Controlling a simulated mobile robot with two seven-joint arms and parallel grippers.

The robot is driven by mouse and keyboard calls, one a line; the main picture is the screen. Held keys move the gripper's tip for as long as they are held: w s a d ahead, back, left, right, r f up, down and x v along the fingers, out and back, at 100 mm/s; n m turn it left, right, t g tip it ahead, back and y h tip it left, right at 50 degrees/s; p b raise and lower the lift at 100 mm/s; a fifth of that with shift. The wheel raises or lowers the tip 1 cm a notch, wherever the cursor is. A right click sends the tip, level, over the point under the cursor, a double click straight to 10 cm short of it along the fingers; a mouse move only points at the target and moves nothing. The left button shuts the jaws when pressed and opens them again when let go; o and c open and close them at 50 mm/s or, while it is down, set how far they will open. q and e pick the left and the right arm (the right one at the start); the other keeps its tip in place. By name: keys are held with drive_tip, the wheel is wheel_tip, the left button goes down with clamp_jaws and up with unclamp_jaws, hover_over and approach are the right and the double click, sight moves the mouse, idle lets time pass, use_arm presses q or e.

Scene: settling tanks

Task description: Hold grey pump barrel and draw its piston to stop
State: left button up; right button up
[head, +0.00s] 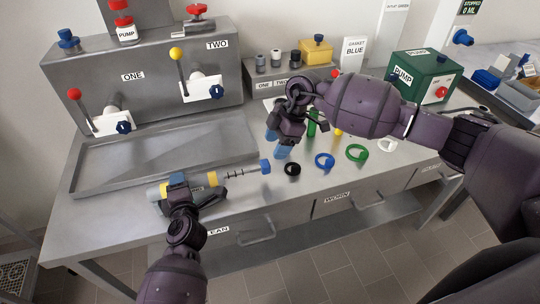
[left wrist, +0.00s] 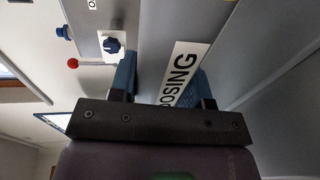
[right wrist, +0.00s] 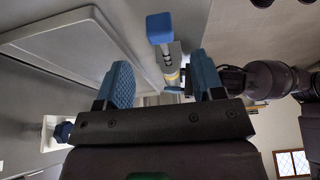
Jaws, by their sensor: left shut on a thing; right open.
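A thin ringed piston rod (head: 242,172) sticks out there, ending in a blue handle (head: 265,166). My left gripper (head: 178,181) is shut on the barrel; a white label reading "OSING" (left wrist: 179,73) shows between its fingers in the left wrist view. My right gripper (head: 278,145) is open and empty, above and just right of the handle. In the right wrist view the blue handle (right wrist: 159,28) lies beyond the open fingers, touching neither.
A shallow metal tray (head: 150,178) lies behind the barrel, below the valve panel (head: 150,75). Black (head: 292,169), blue (head: 325,161) and green (head: 357,153) rings lie to the right of the handle. A green pump box (head: 422,78) stands at the back right.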

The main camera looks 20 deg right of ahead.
drive_tip(key=v, duration=0.4)
drive_tip(key=shift+d+r, duration=0.1)
drive_tip(key=shift+r, duration=0.1)
use_arm(q)
drive_tip(key=o, duration=1.2)
drive_tip(key=s, duration=0.4)
drive_tip(key=s+r, duration=0.1)
drive_tip(key=s, duration=0.3)
drive_tip(key=s+d+r, duration=0.1)
drive_tip(key=s, duration=0.2)
drive_tip(key=shift+s, duration=0.4)
drive_tip(key=shift+a, duration=0.1)
